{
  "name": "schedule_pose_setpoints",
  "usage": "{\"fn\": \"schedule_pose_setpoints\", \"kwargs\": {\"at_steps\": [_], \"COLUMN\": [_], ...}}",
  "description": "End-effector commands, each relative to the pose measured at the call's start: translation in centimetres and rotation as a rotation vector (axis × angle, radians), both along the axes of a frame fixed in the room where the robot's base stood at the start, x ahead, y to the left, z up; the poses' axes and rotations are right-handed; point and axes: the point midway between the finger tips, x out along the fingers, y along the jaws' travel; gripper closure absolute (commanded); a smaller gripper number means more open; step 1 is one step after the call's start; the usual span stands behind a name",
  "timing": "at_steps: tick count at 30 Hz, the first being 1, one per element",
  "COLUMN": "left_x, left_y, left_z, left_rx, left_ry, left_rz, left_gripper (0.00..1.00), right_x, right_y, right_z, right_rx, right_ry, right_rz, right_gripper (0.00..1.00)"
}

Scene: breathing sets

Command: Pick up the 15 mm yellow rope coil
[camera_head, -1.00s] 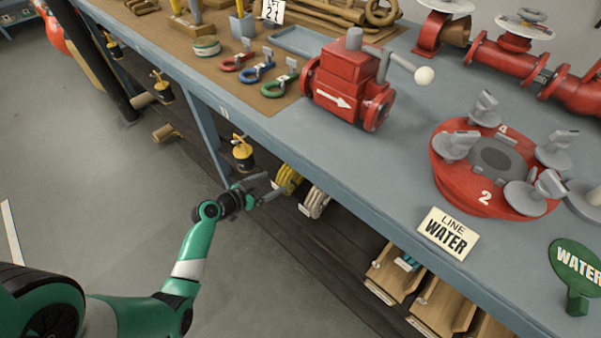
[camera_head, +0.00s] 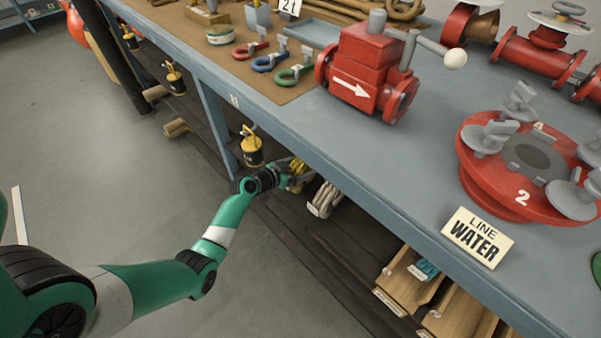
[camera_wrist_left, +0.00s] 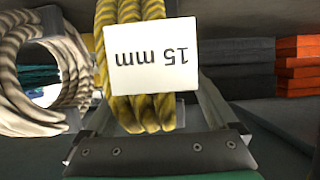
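The yellow rope coil (camera_wrist_left: 150,112) hangs in the middle of the left wrist view, with a white tag (camera_wrist_left: 152,58) reading "15 mm" upside down. In the head view the coil (camera_head: 299,170) shows below the bench edge, partly hidden by my left gripper (camera_head: 290,178). In the left wrist view my left gripper (camera_wrist_left: 155,98) is open, with one finger on each side of the coil's lower part. I cannot tell whether the fingers touch it. My right gripper is not in view.
A pale rope coil (camera_wrist_left: 35,70) hangs close on the left in the wrist view. Dark and orange blocks (camera_wrist_left: 300,65) are at the right. In the head view the blue-grey bench top (camera_head: 330,140) overhangs the shelf, with a yellow-topped weight (camera_head: 251,150) nearby.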

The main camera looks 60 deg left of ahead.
Motion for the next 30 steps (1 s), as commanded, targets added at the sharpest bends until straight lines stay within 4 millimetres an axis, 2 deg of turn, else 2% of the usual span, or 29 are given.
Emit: {"fn": "schedule_pose_setpoints", "kwargs": {"at_steps": [1, 2, 15, 30], "left_x": [-0.02, -0.02, -0.05, 0.11], "left_y": [0.01, 0.01, -0.01, -0.09], "left_z": [0.02, 0.02, -0.01, 0.71], "left_rx": [0.0, 0.0, 0.0, 0.002], "left_ry": [0.0, 0.0, 0.001, -0.002], "left_rz": [0.0, 0.0, 0.0, -0.003], "left_gripper": [0.17, 0.22, 1.0, 1.0], "right_x": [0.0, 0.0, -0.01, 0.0], "right_y": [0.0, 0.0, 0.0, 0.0], "right_z": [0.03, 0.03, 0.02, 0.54], "right_rx": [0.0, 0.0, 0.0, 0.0], "right_ry": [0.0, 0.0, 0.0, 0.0], "right_rz": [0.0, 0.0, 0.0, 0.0], "right_gripper": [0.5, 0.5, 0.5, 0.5]}}
